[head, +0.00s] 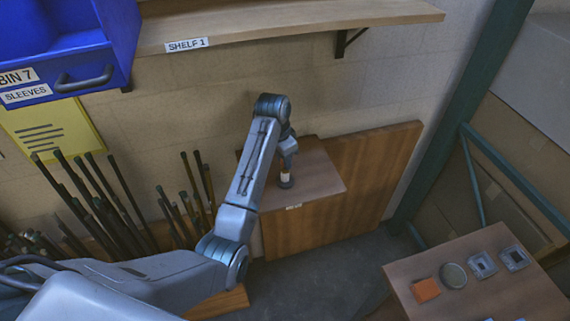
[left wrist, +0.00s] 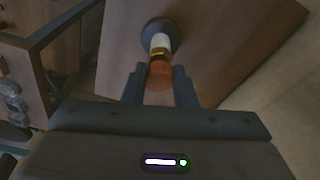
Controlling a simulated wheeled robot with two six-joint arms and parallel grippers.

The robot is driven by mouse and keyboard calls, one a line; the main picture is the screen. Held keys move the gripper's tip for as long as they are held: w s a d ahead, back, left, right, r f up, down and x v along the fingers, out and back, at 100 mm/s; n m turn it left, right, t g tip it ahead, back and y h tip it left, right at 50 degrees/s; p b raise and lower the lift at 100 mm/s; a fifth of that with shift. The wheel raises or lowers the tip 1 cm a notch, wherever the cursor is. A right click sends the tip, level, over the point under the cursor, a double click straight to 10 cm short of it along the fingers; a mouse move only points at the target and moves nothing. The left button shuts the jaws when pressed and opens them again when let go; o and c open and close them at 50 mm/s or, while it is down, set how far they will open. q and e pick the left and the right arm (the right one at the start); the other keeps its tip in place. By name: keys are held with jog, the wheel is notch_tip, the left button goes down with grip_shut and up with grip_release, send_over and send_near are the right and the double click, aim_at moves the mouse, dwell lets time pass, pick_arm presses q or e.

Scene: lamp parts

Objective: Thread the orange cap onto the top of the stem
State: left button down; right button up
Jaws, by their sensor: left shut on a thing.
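My left gripper (head: 286,160) reaches down over a small brown table (head: 325,178) at the wall. It is shut on the orange cap (left wrist: 160,76), which sits between the two fingers in the left wrist view. In that view the white stem (left wrist: 160,42), with a brass-coloured band beside the cap, stands on a round dark base (left wrist: 156,28). The cap is in line with the stem at its top end. I cannot tell how far it is threaded. In the head view the stem (head: 285,173) is small and partly hidden by the gripper. My right gripper is not in view.
A shelf (head: 300,22) and a blue bin (head: 70,40) are above. Dark rods (head: 110,200) stand upright at the left. A table (head: 470,275) at the lower right holds an orange block (head: 426,290), a round disc (head: 454,275) and square grey parts (head: 483,265).

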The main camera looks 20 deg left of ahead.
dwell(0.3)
pick_arm(q)
jog(key=m, duration=0.5)
jog(key=shift+w+a+m+g, duration=0.1)
jog(key=shift+m+g, duration=0.3)
jog(key=c, duration=1.1)
grip_release()
